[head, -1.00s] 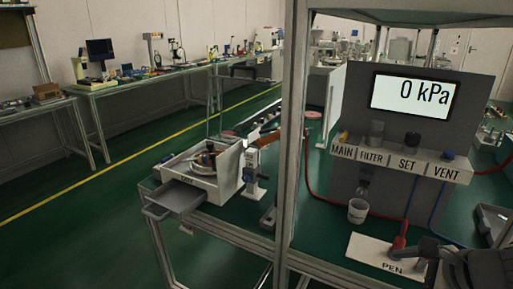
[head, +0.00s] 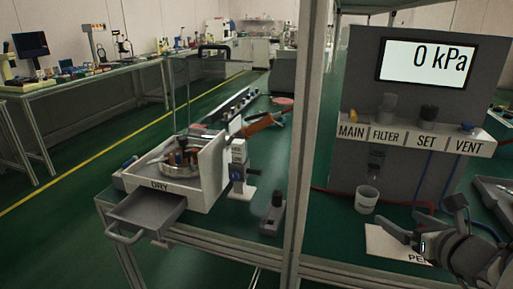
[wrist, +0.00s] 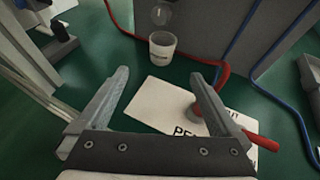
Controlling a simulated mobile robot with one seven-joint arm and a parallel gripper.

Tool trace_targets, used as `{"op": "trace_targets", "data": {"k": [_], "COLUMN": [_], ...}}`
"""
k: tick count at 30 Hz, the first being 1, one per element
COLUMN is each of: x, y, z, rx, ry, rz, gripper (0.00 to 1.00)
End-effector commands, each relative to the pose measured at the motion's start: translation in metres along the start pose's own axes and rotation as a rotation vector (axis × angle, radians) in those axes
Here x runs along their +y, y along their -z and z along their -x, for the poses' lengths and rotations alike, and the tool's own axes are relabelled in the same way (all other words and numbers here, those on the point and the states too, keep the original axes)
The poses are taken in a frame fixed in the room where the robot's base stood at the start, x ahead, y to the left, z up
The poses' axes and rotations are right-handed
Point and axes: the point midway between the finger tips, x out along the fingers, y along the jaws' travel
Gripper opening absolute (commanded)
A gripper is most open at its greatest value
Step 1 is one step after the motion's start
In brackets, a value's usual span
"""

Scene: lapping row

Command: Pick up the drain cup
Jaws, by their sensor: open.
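The drain cup, a small white tapered cup (head: 366,200), stands upright on the green bench top below the filter bowl of the grey panel.
A frame post (head: 308,150) stands left of the cup. The grey panel (head: 410,145) rises behind it. A red tool with a red hose (wrist: 262,141) lies on the card near my right finger. A white DRY box (head: 205,180) with an open drawer is further left.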

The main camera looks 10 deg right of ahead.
Motion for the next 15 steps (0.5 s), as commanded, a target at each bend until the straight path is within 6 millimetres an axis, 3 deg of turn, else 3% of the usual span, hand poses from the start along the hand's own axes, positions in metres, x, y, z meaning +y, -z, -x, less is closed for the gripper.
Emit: {"op": "trace_targets", "data": {"k": [6,15], "x": [0.000,-0.001], "y": [0.000,-0.006], "z": [-0.027,-0.037], "rx": [0.000,-0.005], "ry": [-0.001,-0.008], "rz": [-0.010,-0.011], "gripper": [1.00,1.00]}}
